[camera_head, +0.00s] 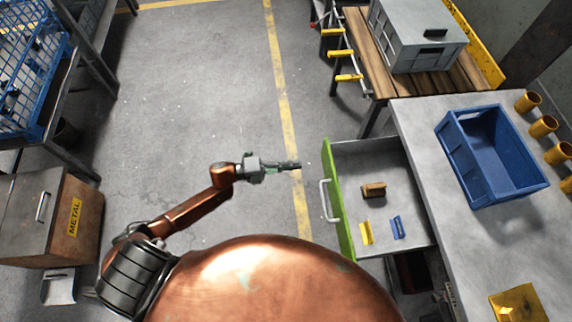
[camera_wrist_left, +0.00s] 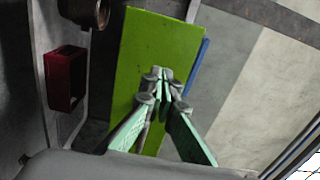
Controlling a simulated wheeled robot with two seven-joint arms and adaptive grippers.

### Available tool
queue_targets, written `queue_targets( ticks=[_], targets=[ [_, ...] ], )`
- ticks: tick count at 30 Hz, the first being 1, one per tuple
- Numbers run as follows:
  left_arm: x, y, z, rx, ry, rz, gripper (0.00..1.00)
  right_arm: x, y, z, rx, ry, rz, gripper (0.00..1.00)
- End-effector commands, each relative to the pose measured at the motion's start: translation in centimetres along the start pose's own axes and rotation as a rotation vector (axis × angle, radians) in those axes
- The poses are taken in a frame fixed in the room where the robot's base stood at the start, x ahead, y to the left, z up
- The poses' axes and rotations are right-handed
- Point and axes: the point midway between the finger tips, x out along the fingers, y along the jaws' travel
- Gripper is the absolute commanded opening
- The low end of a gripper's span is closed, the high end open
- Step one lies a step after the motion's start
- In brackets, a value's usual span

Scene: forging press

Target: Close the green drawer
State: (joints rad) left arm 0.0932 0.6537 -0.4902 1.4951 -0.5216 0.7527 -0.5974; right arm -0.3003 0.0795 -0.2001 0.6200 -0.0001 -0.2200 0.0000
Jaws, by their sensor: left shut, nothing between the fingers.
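The green drawer (camera_head: 338,203) is pulled out to the left from under the grey workbench, with its green front facing left and a white handle (camera_head: 325,200) on it. Inside lie a small brown block (camera_head: 374,190), a yellow piece (camera_head: 366,233) and a blue piece (camera_head: 398,228). My left gripper (camera_head: 298,165) is shut and empty, just left of the upper part of the drawer front in the head view, with a small gap in the picture. In the left wrist view my left gripper's fingertips (camera_wrist_left: 163,74) overlap a green panel (camera_wrist_left: 145,45); contact cannot be told. My right gripper is out of view.
A blue bin (camera_head: 455,160) and several yellow cups stand on the workbench (camera_head: 420,115). A wooden table (camera_head: 440,80) holding a grey case (camera_head: 415,45) is behind. A metal box (camera_head: 50,215) stands at the left. The floor (camera_head: 190,90) left of the drawer is clear.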

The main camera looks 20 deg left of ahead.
Motion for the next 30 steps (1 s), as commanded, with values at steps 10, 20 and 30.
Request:
queue_targets(
  ticks=[10,20,30],
  targets=[
    [6.5,0.2,0.0,-0.003,-0.001,0.000,0.00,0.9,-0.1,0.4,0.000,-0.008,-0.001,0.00],
    [8.4,0.1,0.0,-0.004,-0.002,0.002,0.00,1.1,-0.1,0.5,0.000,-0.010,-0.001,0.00],
    [8.4,0.1,0.1,-0.004,-0.004,0.001,0.00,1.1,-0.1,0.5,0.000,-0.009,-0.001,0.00]
  ],
)
